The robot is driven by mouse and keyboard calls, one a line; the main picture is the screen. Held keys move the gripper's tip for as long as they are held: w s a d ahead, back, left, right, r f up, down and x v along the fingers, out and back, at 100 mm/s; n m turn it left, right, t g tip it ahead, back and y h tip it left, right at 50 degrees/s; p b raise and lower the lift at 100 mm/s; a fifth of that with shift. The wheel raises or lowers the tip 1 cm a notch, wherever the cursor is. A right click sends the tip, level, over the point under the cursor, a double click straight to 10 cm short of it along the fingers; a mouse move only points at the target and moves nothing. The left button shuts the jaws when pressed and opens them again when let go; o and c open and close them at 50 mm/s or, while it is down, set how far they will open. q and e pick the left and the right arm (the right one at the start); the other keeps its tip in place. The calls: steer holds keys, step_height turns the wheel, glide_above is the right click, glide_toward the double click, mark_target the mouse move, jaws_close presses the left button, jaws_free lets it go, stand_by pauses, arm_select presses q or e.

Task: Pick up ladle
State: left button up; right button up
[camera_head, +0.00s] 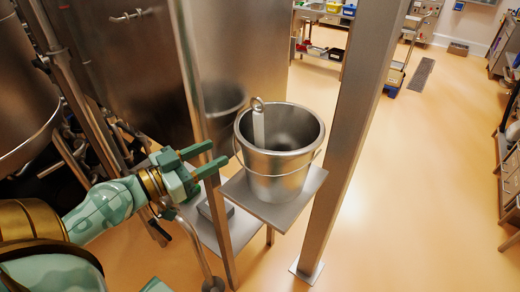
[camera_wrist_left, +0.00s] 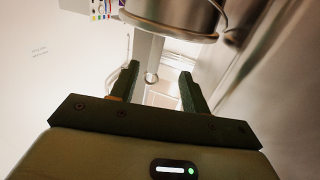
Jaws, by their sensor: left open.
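The ladle (camera_head: 259,127) stands in a metal bucket, with its pale flat handle and top ring rising above the rim; its bowl is hidden inside. The bucket (camera_head: 275,177) rests on a small metal shelf. My left gripper (camera_head: 217,153) is open and empty, left of the bucket with its fingers pointing toward it. My right gripper is not in view.
The shelf (camera_head: 306,195) is small, with a metal post (camera_head: 352,130) close on its right. Large steel tanks (camera_head: 245,60) stand behind and left. A lower shelf holds a grey block (camera_head: 207,208). Open floor (camera_head: 430,190) lies to the right.

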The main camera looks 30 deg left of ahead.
mark_target(255, 135)
arm_select(q)
steer(key=p+x, duration=0.4)
steer(key=x, duration=0.3)
steer(key=p+x, duration=0.4)
steer(key=x, duration=0.3)
steer(key=shift+w+d+r, duration=0.1)
steer(key=shift+w+d, duration=0.05)
steer(key=shift+d, duration=0.15)
steer(key=shift+w, duration=0.1)
jaws_close()
